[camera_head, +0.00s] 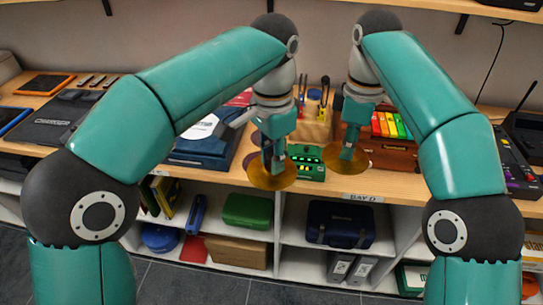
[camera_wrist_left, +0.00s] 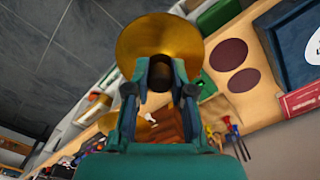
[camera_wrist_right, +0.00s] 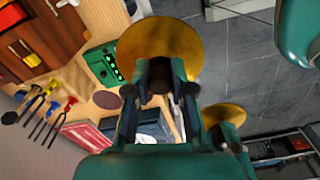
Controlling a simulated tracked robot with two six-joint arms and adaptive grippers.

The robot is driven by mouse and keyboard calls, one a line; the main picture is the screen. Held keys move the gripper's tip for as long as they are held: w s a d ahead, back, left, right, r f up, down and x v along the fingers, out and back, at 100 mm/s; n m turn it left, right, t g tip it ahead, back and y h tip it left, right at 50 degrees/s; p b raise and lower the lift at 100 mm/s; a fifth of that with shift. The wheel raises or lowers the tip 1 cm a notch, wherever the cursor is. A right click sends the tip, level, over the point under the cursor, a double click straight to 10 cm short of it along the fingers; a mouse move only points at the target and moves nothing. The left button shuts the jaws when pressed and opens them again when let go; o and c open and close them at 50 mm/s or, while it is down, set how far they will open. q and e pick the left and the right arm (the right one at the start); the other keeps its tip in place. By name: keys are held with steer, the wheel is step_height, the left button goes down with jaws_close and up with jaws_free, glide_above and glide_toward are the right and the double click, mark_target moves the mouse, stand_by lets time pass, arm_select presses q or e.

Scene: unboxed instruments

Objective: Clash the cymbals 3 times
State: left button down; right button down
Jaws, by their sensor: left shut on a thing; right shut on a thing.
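The left cymbal (camera_head: 262,182) is a round gold disc in my left gripper (camera_head: 275,160), over the front edge of the wooden counter. It fills the top of the left wrist view (camera_wrist_left: 158,32), with the fingers shut on its dark handle. The right cymbal (camera_head: 350,163) is a matching gold disc in my right gripper (camera_head: 348,143). It shows large in the right wrist view (camera_wrist_right: 160,35), also held by its dark handle. The left cymbal (camera_wrist_right: 230,113) appears lower right there. The two cymbals are apart, with a clear gap in the head view.
A green device (camera_head: 312,172) stands on the counter between and behind the cymbals. A colourful-keyed xylophone case (camera_head: 390,155) is right, a blue turntable (camera_head: 200,150) left. Two dark round pads (camera_wrist_left: 229,54) lie on the counter. Shelves with boxes (camera_head: 245,210) are below.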

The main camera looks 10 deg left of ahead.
stand_by(1.2)
steer(key=shift+a, duration=0.1)
stand_by(0.6)
stand_by(1.0)
stand_by(0.8)
